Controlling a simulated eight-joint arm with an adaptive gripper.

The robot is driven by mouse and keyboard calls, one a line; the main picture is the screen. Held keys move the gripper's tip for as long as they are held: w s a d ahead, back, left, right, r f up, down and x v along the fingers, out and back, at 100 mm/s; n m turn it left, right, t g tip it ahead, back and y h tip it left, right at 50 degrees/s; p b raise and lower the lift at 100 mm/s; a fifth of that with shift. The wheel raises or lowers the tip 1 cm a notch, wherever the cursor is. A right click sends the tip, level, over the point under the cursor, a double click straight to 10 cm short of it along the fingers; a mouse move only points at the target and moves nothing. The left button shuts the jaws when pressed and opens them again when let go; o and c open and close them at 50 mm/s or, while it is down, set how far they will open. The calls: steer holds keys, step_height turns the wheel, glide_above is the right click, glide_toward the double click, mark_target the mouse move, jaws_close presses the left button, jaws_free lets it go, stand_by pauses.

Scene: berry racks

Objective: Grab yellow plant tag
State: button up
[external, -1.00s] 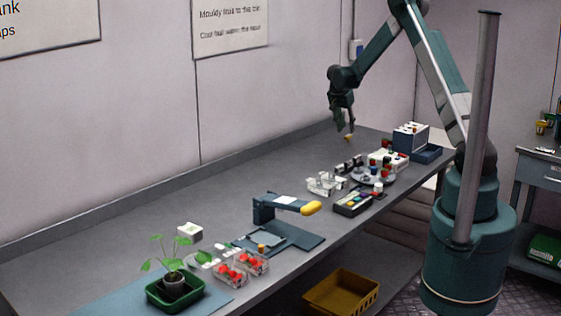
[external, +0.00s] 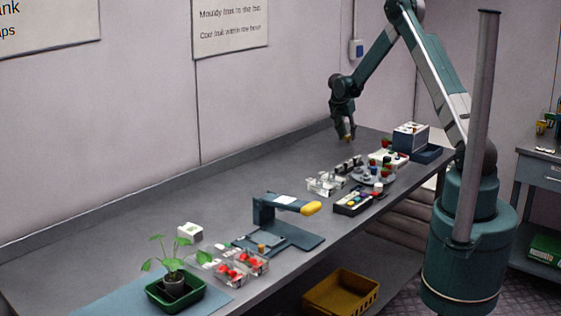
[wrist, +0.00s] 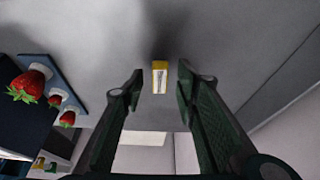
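The yellow plant tag (wrist: 159,66) is a small piece with a yellow top and a white face with dark marks. In the wrist view it stands between my two fingertips, with a gap on each side. My gripper (wrist: 160,78) is open around it. In the external view my gripper (external: 347,134) points down at the far end of the bench, and only a bit of yellow tag (external: 349,138) shows at its fingertips.
Strawberries (wrist: 28,84) on a blue rack lie left of my fingers in the wrist view. A round rack (external: 372,178), clear boxes (external: 326,183) and a white-and-blue box (external: 410,137) stand nearby. The bench to the left of my gripper is clear.

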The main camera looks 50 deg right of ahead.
steer(key=shift+f, duration=0.15)
stand_by(0.4)
steer(key=c, duration=0.7)
